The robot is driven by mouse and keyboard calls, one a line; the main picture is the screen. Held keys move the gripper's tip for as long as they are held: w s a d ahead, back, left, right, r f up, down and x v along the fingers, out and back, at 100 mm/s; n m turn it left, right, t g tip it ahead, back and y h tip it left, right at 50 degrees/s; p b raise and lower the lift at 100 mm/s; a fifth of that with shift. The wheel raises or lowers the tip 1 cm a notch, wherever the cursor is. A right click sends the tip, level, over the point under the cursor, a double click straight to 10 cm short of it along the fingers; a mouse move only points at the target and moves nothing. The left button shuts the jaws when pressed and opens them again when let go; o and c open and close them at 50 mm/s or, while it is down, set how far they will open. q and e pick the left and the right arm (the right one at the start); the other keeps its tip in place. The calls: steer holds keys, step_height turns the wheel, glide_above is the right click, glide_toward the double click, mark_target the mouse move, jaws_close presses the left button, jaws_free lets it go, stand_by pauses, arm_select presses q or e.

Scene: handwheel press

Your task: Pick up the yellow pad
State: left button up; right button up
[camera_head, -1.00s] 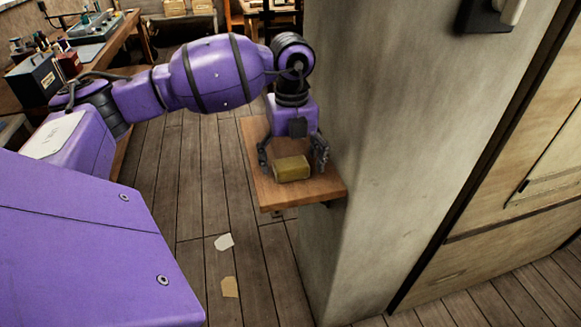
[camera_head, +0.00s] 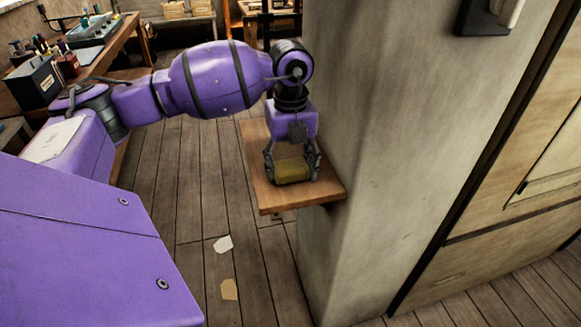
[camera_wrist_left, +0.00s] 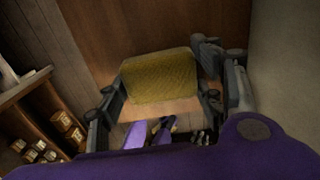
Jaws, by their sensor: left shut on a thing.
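The yellow pad (camera_head: 292,171) is a small block on a wooden wall shelf (camera_head: 275,204) beside the grey pillar. My left gripper (camera_head: 292,177) points down at it, with one finger against each end, shut on the pad. In the left wrist view the pad (camera_wrist_left: 160,77) shows its textured yellow top between the two dark fingers (camera_wrist_left: 160,100). The pad appears to be on or very close to the shelf; I cannot tell if there is a gap. My right gripper is not in view.
The grey pillar (camera_head: 390,150) stands close on the right of the shelf. A workbench (camera_head: 110,55) with boxes and tools is at the back left. Two paper scraps (camera_head: 223,243) lie on the plank floor. A wooden cabinet (camera_head: 510,210) is at the right.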

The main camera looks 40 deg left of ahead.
mark_target(291, 165)
arm_select(q)
step_height(291, 165, up, 3)
steer(key=shift+r, duration=0.1)
steer(key=s+d+r, duration=0.8)
steer(key=s+r, duration=0.1)
steer(key=s, duration=0.2)
steer(key=shift+s+r, duration=0.3)
steer(key=o, duration=0.5)
steer(key=c, duration=0.4)
steer(key=shift+f, duration=0.1)
